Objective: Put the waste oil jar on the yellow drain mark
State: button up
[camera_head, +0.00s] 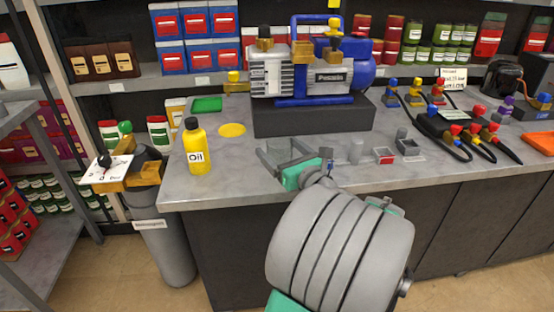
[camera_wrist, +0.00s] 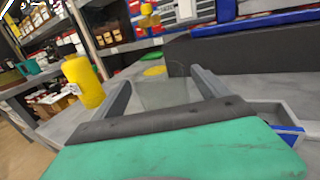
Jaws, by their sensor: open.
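The yellow drain mark (camera_head: 232,130) is a flat yellow disc on the grey worktop, left of the pump; it also shows beyond my fingers in the wrist view (camera_wrist: 154,71). My gripper (camera_head: 281,149) is open above the worktop, right of and nearer than the mark. In the wrist view my spread fingers (camera_wrist: 160,80) have a faint, see-through grey-green shape (camera_wrist: 165,96) between them. It may be a clear waste oil jar, but I cannot be sure, nor tell whether either finger touches it. The jar is not clearly recognisable elsewhere.
A yellow oil bottle (camera_head: 195,150) stands upright near the counter's left edge. A green mark (camera_head: 207,104) lies behind the yellow one. The blue and grey pump (camera_head: 318,77) sits on a dark block (camera_head: 312,117). Small grey trays (camera_head: 384,156) and cabled connectors lie to the right.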

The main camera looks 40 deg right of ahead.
aim_at(274, 143)
jog(key=x, duration=0.3)
jog(key=shift+w+d+f, duration=0.1)
jog(key=shift+w+d, duration=0.05)
jog(key=c, duration=1.8)
jog(key=shift+o, duration=0.2)
